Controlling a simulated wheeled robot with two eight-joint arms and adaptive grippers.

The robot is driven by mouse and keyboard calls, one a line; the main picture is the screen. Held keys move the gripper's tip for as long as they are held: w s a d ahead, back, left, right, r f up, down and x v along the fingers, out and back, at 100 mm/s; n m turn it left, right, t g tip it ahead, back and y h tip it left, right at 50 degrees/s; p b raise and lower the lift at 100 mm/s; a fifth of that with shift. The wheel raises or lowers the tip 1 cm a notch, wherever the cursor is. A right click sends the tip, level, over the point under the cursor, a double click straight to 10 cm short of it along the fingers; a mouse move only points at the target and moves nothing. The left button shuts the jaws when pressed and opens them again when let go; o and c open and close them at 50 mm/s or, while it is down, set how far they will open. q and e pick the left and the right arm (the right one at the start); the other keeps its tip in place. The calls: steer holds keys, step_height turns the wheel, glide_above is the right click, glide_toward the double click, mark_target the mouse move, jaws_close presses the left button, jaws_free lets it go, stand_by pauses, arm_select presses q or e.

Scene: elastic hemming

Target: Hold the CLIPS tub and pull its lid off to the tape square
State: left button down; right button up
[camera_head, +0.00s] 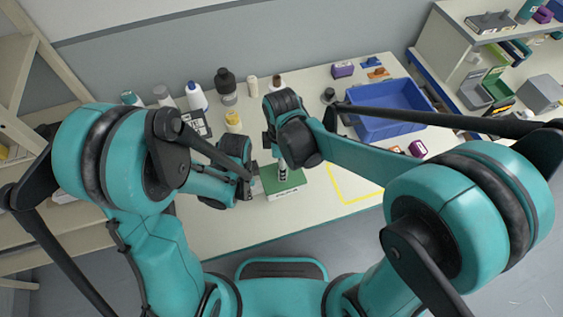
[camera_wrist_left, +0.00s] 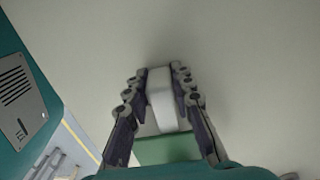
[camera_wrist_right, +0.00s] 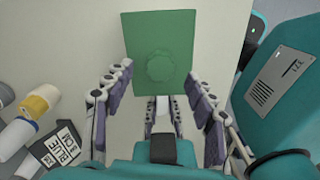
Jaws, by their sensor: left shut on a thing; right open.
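The CLIPS tub (camera_head: 290,194) stands near the table's front edge, with a green top and a pale label strip too small to read. In the right wrist view its green lid (camera_wrist_right: 160,30) faces up with a round raised knob (camera_wrist_right: 160,67). My left gripper (camera_head: 252,180) is at the tub's left side; in the left wrist view it (camera_wrist_left: 162,82) is shut on a whitish part (camera_wrist_left: 162,105) next to the green (camera_wrist_left: 168,150). My right gripper (camera_head: 283,168) is over the tub; in the right wrist view its fingers (camera_wrist_right: 158,88) are spread, empty, either side of the lid's near end.
The yellow tape square (camera_head: 352,199) lies on the table (camera_head: 240,240) right of the tub, partly hidden by my right arm. A blue bin (camera_head: 390,128) stands behind it. Several bottles (camera_head: 197,98) and a labelled black box (camera_wrist_right: 58,145) stand at the back left.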

step_height(320, 180, up, 7)
step_height(320, 180, down, 11)
steer(key=shift+d+f, duration=0.1)
steer(key=shift+d, duration=0.05)
stand_by(0.5)
jaws_close()
stand_by(0.4)
